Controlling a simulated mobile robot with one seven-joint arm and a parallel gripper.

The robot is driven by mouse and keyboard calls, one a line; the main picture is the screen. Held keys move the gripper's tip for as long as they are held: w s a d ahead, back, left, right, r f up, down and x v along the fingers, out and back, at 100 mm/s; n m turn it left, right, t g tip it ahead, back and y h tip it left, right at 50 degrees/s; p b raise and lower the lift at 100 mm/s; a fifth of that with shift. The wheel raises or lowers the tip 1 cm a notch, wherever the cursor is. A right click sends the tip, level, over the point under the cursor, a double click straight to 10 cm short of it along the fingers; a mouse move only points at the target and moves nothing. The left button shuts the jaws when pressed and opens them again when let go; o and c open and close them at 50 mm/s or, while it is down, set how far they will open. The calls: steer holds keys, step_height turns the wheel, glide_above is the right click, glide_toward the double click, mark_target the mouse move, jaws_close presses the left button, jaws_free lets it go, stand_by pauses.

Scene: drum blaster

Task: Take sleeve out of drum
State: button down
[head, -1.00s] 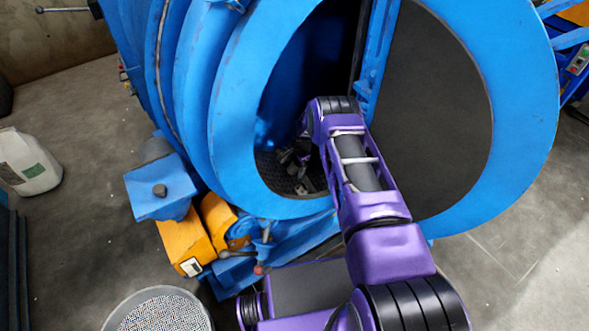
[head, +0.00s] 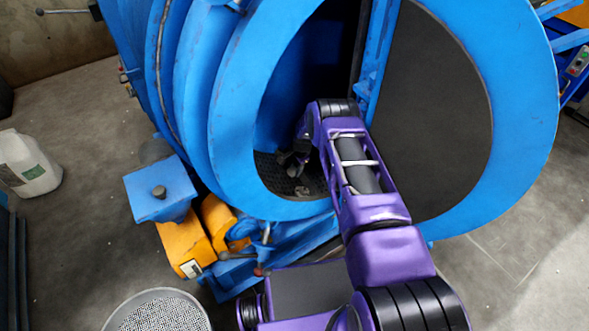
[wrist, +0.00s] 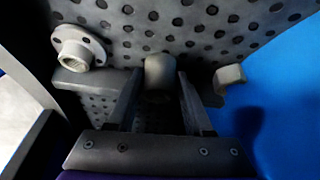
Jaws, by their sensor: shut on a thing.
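The blue drum (head: 232,110) stands open, and my arm reaches in through its round mouth. My gripper (wrist: 160,78) is low inside, close to the perforated dark floor (wrist: 150,20); it also shows in the head view (head: 291,163). Its two fingers are shut on a short grey cylinder, the sleeve (wrist: 160,68), whose rounded upper part shows between the fingertips. Its lower part is hidden between the fingers. I cannot tell whether it touches the floor. The sleeve cannot be made out in the head view.
A flanged ring part (wrist: 78,47) lies left of the fingers and a small hooked part (wrist: 230,76) lies right. The drum's blue wall is close at right in the wrist view. The round door (head: 430,120) is swung open at right. A basket of pellets (head: 158,314) stands below left.

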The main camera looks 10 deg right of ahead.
steer(key=shift+r, duration=0.1)
step_height(320, 180, up, 10)
steer(key=shift+f+p, duration=0.1)
steer(key=shift+p, duration=0.75)
step_height(320, 180, up, 5)
steer(key=p, duration=0.1)
glide_above(295, 165)
steer(key=w, duration=0.1)
steer(key=shift+a, duration=0.25)
